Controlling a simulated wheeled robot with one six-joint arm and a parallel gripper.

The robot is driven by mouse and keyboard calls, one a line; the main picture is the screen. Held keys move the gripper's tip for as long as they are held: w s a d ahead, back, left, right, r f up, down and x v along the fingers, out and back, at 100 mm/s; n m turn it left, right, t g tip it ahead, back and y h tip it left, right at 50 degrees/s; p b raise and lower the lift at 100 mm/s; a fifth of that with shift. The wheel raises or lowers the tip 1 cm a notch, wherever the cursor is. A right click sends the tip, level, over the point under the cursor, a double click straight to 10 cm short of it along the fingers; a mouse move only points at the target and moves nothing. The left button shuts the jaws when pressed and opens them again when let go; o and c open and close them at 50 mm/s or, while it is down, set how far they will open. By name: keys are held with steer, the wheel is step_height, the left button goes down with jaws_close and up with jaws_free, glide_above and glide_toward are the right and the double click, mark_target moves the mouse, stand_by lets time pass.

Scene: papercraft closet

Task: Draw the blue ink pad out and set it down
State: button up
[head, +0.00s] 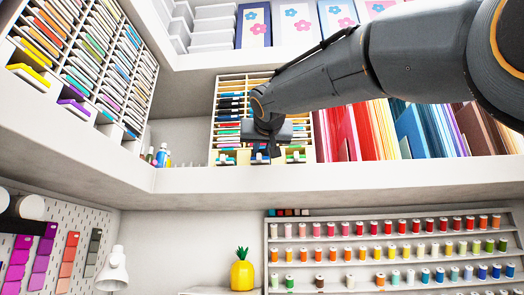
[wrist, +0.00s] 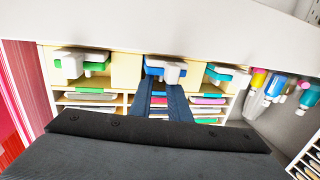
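The blue ink pad (wrist: 154,71), blue and white, sits in the middle of the bottom row of a cream rack (wrist: 126,70). In the head view the pad (head: 260,158) shows low in the rack (head: 213,130), partly hidden by my gripper (head: 268,150). In the wrist view, which looks upside down, the two dark fingers of my gripper (wrist: 162,88) reach to the pad with a gap between them. They look open; I cannot tell whether the tips touch the pad.
A green pad (wrist: 96,67) and another green-and-blue pad (wrist: 219,75) sit on either side. Bottles (wrist: 273,86) stand beside the rack. Coloured paper (head: 365,130) stands along its other side. The white shelf edge (head: 330,178) runs below.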

jaws_close()
steer(key=shift+o, duration=0.8)
jaws_free()
steer(key=s+b, duration=0.2)
steer(key=s, duration=0.5)
steer(key=shift+s+r+b, duration=0.2)
steer(key=shift+s+b, duration=0.2)
